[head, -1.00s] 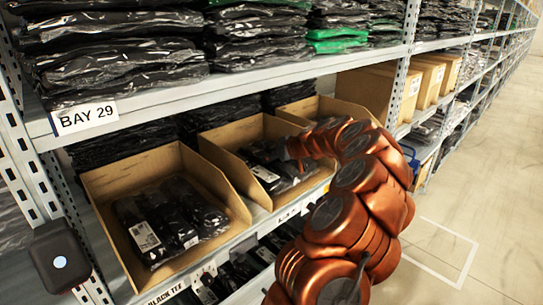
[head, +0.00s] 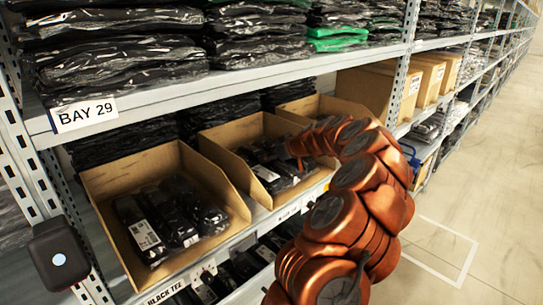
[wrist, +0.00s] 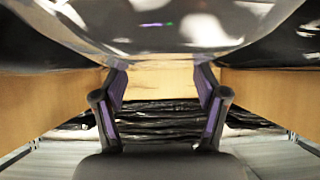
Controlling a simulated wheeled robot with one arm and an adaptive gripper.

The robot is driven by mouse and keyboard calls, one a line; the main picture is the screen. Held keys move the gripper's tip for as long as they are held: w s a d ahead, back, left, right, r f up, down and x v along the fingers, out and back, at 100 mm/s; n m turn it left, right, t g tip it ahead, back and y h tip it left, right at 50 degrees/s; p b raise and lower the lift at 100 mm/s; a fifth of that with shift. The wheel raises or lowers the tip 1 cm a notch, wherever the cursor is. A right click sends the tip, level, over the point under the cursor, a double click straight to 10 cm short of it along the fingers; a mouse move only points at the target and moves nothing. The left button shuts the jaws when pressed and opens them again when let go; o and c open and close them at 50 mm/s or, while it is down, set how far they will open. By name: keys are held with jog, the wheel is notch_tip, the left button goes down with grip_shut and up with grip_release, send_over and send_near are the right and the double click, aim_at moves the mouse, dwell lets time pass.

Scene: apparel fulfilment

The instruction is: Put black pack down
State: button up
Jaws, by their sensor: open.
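Black packs (head: 272,172) in clear glossy wrap, one with a white label, lie in the middle cardboard bin (head: 222,157). My copper-coloured arm reaches into that bin from the right, and its end hides part of the contents. In the wrist view my gripper (wrist: 160,82) is open, its two purple-lined fingers apart with nothing between them. A large glossy dark pack (wrist: 160,28) fills the top of that view, very close to the fingertips. I cannot tell whether they touch it. Which pack in the head view this is, I cannot tell.
A left bin (head: 105,185) holds several black packs. A third bin (head: 325,107) stands behind my arm. The upper shelf (head: 250,78), full of bagged garments, is above the bins. A metal upright (head: 402,75) stands right; the floor (head: 480,215) there is clear.

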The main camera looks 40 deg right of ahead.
jog(key=b+v, duration=0.3)
jog(key=v, duration=0.8)
jog(key=shift+s+r+b, duration=0.1)
jog(key=shift+b, duration=0.3)
jog(key=shift+s+r, duration=0.3)
